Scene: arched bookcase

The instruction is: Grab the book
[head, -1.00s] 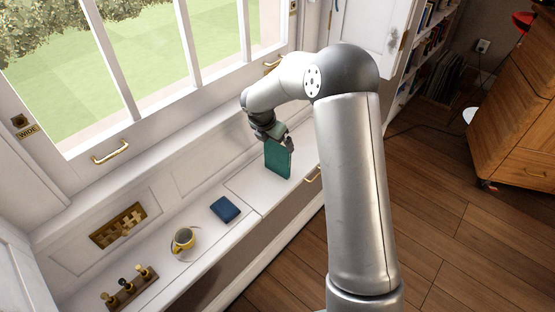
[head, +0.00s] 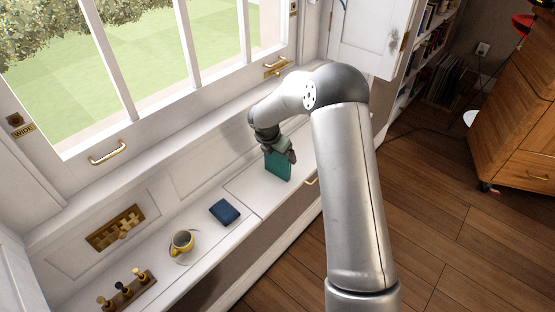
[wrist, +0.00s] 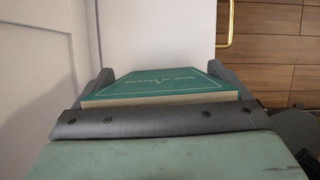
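The green book (head: 278,166) stands upright on the white ledge below the window. In the wrist view its green cover (wrist: 160,83), with light lettering and border, lies between my two fingers, and its pale page edge faces me. My gripper (head: 280,152) is over the book's top part, with the fingers spread wide, one at each side. It also shows in the wrist view (wrist: 160,84). The gaps between fingers and book look small; I cannot see whether they touch.
A dark blue book (head: 224,211) lies flat on the ledge (head: 245,190) to the left. The window wall is close behind my gripper.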

